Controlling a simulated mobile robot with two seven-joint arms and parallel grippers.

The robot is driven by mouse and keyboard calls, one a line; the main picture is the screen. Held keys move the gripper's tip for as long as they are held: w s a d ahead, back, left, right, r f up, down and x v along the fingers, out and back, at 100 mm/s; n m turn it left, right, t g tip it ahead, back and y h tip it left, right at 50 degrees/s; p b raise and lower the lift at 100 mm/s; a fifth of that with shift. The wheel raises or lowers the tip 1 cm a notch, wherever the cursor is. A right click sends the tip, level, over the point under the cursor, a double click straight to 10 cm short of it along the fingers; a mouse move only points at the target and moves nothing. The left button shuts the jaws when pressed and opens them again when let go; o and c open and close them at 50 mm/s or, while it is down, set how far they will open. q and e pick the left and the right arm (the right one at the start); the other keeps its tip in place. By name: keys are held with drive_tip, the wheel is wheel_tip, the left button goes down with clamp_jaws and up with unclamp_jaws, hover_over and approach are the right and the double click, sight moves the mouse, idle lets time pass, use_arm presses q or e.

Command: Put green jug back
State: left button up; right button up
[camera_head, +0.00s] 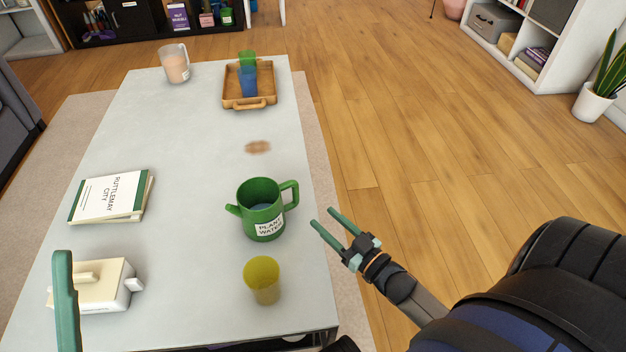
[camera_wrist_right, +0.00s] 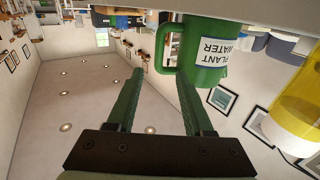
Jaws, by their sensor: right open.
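The green jug (camera_head: 262,222), labelled "PLANT WATER", stands upright on the grey table (camera_head: 190,140) near its right edge, with bluish water inside. Its handle points right, toward my right gripper (camera_head: 323,216). That gripper is open and empty, just right of the handle and apart from it. In the right wrist view, which is upside down, the jug (camera_wrist_right: 205,52) and its handle lie just beyond the open fingertips (camera_wrist_right: 160,74). One green finger of my left gripper (camera_head: 66,300) shows at the lower left; its other finger is hidden.
A yellow cup (camera_head: 263,282) stands close in front of the jug. A brown stain (camera_head: 258,147) lies behind it. Further back are a wooden tray (camera_head: 237,103) with green and blue cups and a clear pitcher (camera_head: 174,64).

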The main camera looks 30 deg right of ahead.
drive_tip(key=a+r+n+t+y, duration=0.1)
drive_tip(key=a+r+n+y, duration=0.1)
drive_tip(key=a+r, duration=0.35)
drive_tip(key=s+a+r+n+t+y, duration=0.1)
drive_tip(key=a+r+n+y, duration=0.1)
drive_tip(key=r, duration=0.6)
drive_tip(key=a+r+n+t+y, duration=0.1)
drive_tip(key=a+r+n+y, duration=0.1)
drive_tip(key=a+r, duration=0.35)
drive_tip(key=s+a+r+n+y, duration=0.2)
drive_tip(key=s+r+y, duration=0.1)
drive_tip(key=r, duration=0.6)
drive_tip(key=s+a+r+n+y, duration=0.2)
drive_tip(key=s+r, duration=0.3)
drive_tip(key=r, duration=0.3)
drive_tip(key=shift+s+a+r+n+t+y, duration=0.2)
drive_tip(key=shift+s+r+n+t+y, duration=0.15)
drive_tip(key=shift+y, duration=0.45)
